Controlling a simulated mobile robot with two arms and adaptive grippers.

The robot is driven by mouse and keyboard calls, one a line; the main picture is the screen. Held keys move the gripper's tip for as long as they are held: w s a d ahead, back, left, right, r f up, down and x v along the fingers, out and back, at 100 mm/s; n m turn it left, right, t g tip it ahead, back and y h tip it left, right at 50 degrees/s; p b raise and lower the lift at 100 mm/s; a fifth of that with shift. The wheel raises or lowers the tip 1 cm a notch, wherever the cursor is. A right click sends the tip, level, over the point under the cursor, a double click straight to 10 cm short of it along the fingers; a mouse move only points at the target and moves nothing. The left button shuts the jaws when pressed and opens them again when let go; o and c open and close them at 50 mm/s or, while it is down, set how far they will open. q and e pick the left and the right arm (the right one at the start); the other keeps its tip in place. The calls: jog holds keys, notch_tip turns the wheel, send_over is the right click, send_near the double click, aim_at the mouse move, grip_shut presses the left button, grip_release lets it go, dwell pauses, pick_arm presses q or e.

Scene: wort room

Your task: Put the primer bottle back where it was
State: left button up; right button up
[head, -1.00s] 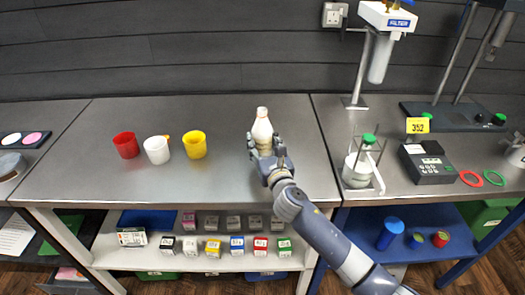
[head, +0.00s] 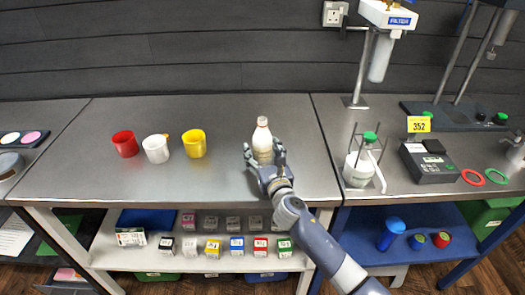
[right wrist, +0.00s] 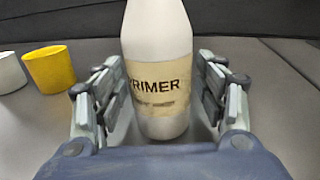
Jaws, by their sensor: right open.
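The primer bottle (head: 262,141), white with a cream label, stands upright on the grey bench (head: 90,180), right of the cups. In the right wrist view the bottle (right wrist: 157,118) shows its label reading "PRIMER" and its top is cut off by the picture edge. My right gripper (head: 264,155) is open, with one finger on each side of the bottle. In the right wrist view there are gaps between the bottle and the fingers of this gripper (right wrist: 163,95). My left gripper is in neither view.
A red cup (head: 125,144), a white cup (head: 156,149) and a yellow cup (head: 194,143) stand to the left. A white jug (head: 357,170) and a dark meter (head: 428,163) are on the right bench. Several small boxes line the shelf (head: 150,259) below.

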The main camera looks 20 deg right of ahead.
jog(key=shift+r, duration=0.1)
jog(key=shift+s, duration=0.15)
jog(key=s, duration=1.1)
jog(key=shift+s+a+r, duration=0.1)
jog(key=shift+s, duration=0.25)
